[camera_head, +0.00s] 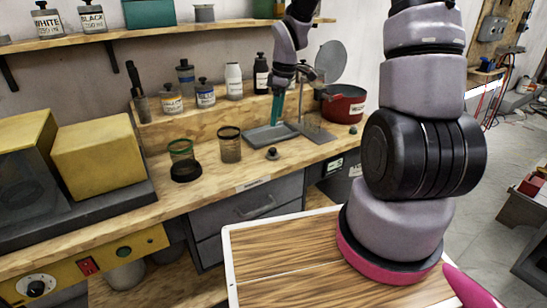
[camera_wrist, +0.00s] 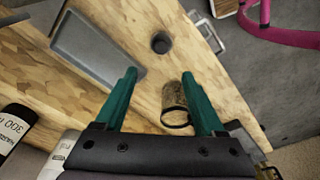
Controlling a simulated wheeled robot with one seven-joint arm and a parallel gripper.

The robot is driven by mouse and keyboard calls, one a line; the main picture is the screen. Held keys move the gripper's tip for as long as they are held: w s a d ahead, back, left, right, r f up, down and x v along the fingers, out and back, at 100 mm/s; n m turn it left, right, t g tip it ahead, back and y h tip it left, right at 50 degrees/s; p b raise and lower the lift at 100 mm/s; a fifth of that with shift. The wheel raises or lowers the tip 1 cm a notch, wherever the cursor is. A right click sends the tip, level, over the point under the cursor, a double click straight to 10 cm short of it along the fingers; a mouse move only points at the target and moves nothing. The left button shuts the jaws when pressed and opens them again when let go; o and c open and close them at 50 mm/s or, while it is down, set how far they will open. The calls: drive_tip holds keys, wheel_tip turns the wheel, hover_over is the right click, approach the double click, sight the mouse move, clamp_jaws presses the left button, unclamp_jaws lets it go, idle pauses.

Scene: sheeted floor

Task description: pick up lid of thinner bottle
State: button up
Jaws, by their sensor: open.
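A small dark round lid with a knob (camera_head: 272,154) lies on the wooden bench near its front edge. I take it for the thinner bottle's lid, but the frames do not confirm this. In the wrist view a dark round piece (camera_wrist: 161,43) lies beyond my fingertips. My gripper (camera_head: 278,110) has teal fingers and hangs over the bench near the grey tray. In the wrist view my gripper (camera_wrist: 159,75) is open, with nothing held between its fingers. A white bottle (camera_head: 234,82) stands at the back; I cannot read which bottle is thinner.
A grey tray (camera_head: 262,137) lies behind the lid. A brown glass jar (camera_head: 230,148) and a green-rimmed jar (camera_head: 181,160) stand to its left. A red pot (camera_head: 343,106) stands at the right. Several bottles line the raised back step.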

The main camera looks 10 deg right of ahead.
hover_over(273, 149)
drive_tip(key=shift+n, duration=0.3)
wheel_tip(273, 149, down, 6)
drive_tip(key=shift+f, duration=2.95)
clamp_jaws()
